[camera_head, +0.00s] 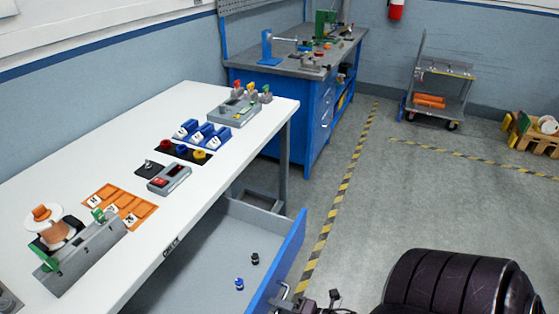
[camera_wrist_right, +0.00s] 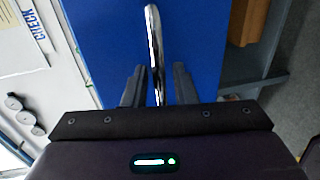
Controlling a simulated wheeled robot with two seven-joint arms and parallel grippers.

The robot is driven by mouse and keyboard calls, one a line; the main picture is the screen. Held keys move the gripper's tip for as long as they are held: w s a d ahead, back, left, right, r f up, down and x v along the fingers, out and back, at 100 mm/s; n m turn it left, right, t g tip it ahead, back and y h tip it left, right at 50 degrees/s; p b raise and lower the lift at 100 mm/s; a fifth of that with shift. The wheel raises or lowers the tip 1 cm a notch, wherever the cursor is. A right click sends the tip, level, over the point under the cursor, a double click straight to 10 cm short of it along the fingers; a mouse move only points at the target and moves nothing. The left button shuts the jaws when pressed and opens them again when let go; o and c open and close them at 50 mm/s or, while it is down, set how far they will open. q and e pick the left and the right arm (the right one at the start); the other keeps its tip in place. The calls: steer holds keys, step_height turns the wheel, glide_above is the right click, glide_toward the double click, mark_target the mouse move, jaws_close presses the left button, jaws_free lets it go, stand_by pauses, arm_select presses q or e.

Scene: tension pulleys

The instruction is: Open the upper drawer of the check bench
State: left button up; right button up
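The check bench (camera_head: 120,150) has a white top. Its upper drawer (camera_head: 205,250) stands pulled out, with a grey inside and a blue front (camera_head: 290,255). The metal handle (camera_head: 281,292) is on the outer side of that front. My right gripper (camera_head: 300,300) is at the handle, at the bottom edge of the head view. In the right wrist view the bar handle (camera_wrist_right: 154,50) runs between the two fingers of my right gripper (camera_wrist_right: 159,75). Gaps show on both sides of the bar, so the fingers look open around it. My left gripper is not in view.
A small black part (camera_head: 255,259) and a blue one (camera_head: 239,284) stand in the drawer. Fixtures, blue bins (camera_head: 202,136) and an orange tray (camera_head: 120,205) sit on the bench. A blue workbench (camera_head: 300,100) stands behind.

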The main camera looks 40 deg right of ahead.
steer(key=v, duration=0.7)
steer(key=shift+s+b, duration=0.35)
steer(key=shift+s, duration=0.05)
steer(key=shift+d, duration=0.15)
